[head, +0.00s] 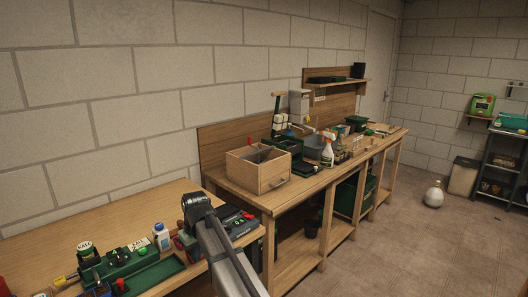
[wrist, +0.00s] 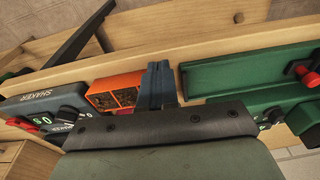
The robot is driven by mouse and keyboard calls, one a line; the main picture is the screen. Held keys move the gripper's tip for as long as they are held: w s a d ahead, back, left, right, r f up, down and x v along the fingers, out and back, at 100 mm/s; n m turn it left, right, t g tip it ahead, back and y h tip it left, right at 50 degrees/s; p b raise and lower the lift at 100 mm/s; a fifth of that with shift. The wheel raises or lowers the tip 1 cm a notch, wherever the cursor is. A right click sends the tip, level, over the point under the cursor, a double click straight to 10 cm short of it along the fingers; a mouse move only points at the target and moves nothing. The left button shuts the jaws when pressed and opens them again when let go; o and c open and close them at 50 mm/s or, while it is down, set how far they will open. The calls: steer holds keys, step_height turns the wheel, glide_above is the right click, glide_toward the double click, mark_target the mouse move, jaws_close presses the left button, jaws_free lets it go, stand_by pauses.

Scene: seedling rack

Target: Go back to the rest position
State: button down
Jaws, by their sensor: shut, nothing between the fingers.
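In the wrist view my gripper (wrist: 160,70) has its two blue-grey fingers together with nothing between them. The fingers point away over a bench edge, beside an orange block (wrist: 115,92) with dark openings. In the head view my arm rises from the bottom, right of the near bench; the fingers cannot be made out there.
A grey device marked SHAKER (wrist: 50,100) is left of the fingers, and a green device (wrist: 245,75) is right. The near bench (head: 120,215) holds a green tray (head: 155,275) and a white bottle (head: 161,236). A wooden box (head: 258,173) stands on the farther bench.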

steer(key=s+d+f+m+g+h, duration=0.1)
steer(key=s+d+f, duration=0.3)
steer(key=d+f, duration=0.55)
steer(key=s+d+f+m+g, duration=0.15)
steer(key=s+d+f, duration=0.35)
steer(key=f, duration=0.7)
steer(key=s+d+f+m+g+h, duration=0.1)
steer(key=s+d+f+m, duration=0.15)
steer(key=d+f, duration=0.75)
steer(key=s+d+f+m+g, duration=0.1)
steer(key=s+d+f, duration=0.4)
steer(key=s, duration=0.6)
steer(key=s+d+f+m+g, duration=0.1)
steer(key=s+d+f, duration=0.3)
steer(key=s, duration=0.7)
steer(key=s+d+f+m+g, duration=0.1)
steer(key=s+d+f+g, duration=0.1)
steer(key=s+d+f, duration=0.3)
steer(key=s+f, duration=0.3)
steer(key=s, duration=0.3)
steer(key=shift+s+d+f+m+y, duration=0.2)
steer(key=shift+d+f+m+y, duration=0.1)
steer(key=shift+d+m, duration=0.1)
steer(key=shift+r, duration=0.1)
